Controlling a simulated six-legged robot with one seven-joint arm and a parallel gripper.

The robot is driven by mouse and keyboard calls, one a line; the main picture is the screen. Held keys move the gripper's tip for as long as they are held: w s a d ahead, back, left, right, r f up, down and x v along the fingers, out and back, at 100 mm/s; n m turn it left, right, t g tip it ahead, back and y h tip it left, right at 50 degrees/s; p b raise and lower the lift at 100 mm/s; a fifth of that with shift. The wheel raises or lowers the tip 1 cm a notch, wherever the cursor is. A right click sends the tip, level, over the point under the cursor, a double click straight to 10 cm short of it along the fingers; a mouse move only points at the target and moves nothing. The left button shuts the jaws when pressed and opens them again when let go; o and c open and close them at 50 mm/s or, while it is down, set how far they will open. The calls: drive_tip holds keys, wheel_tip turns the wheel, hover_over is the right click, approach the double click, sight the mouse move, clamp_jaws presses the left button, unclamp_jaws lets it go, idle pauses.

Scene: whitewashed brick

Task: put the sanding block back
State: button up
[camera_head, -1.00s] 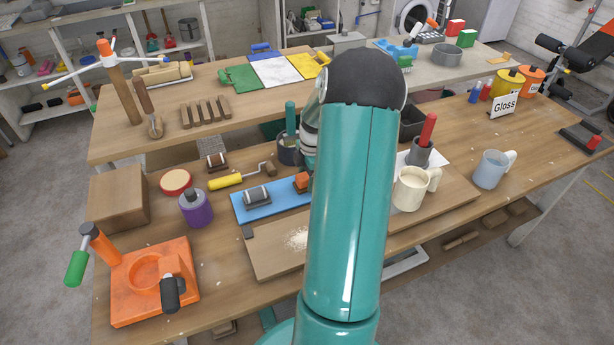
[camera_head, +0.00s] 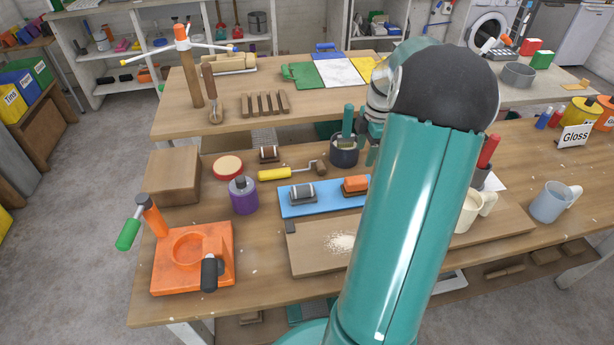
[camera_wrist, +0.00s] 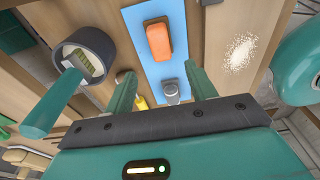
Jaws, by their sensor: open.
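A blue mat (camera_head: 327,203) lies on the near bench. It carries an orange-topped block (camera_head: 355,184) on the right and a grey-topped block (camera_head: 302,193) on the left; I cannot tell which is the sanding block. A similar brown and pale block (camera_head: 269,153) lies behind the mat. In the wrist view, my gripper (camera_wrist: 161,84) is open and empty above the bench. The orange block (camera_wrist: 159,42) lies beyond the fingertips, and the grey block (camera_wrist: 172,91) shows between the fingers, below them. My arm hides part of the mat's right side in the head view.
A dark pot (camera_head: 344,152) with a teal-handled brush stands behind the mat. A yellow roller (camera_head: 275,174), purple bottle (camera_head: 243,195) and orange fixture (camera_head: 205,267) are left. A board with pale dust (camera_head: 318,259) lies in front; a cream mug (camera_head: 467,212) is right.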

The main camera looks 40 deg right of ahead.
drive_tip(key=w+a+r+m+h, duration=0.15)
drive_tip(key=a+r, duration=0.25)
drive_tip(key=a, duration=0.4)
drive_tip(key=w+a+r+m+t, duration=0.15)
drive_tip(key=a+r, duration=0.25)
drive_tip(key=a, duration=0.5)
drive_tip(key=w+a+r+m+h, duration=0.15)
drive_tip(key=a+r, duration=0.25)
drive_tip(key=a, duration=0.4)
drive_tip(key=s+a+m+t+y, duration=0.1)
drive_tip(key=s+a+m, duration=0.2)
drive_tip(key=s+a, duration=0.2)
drive_tip(key=s+a+r+m+t, duration=0.1)
drive_tip(key=s+a+m, duration=0.3)
drive_tip(key=a, duration=0.8)
drive_tip(key=shift+s+a+r+t+y, duration=0.15)
drive_tip(key=shift+s+a+t+y, duration=0.2)
drive_tip(key=shift+s+t, duration=0.55)
drive_tip(key=shift+s+d+g, duration=0.1)
drive_tip(key=shift+s+g, duration=0.15)
drive_tip(key=shift+s, duration=0.05)
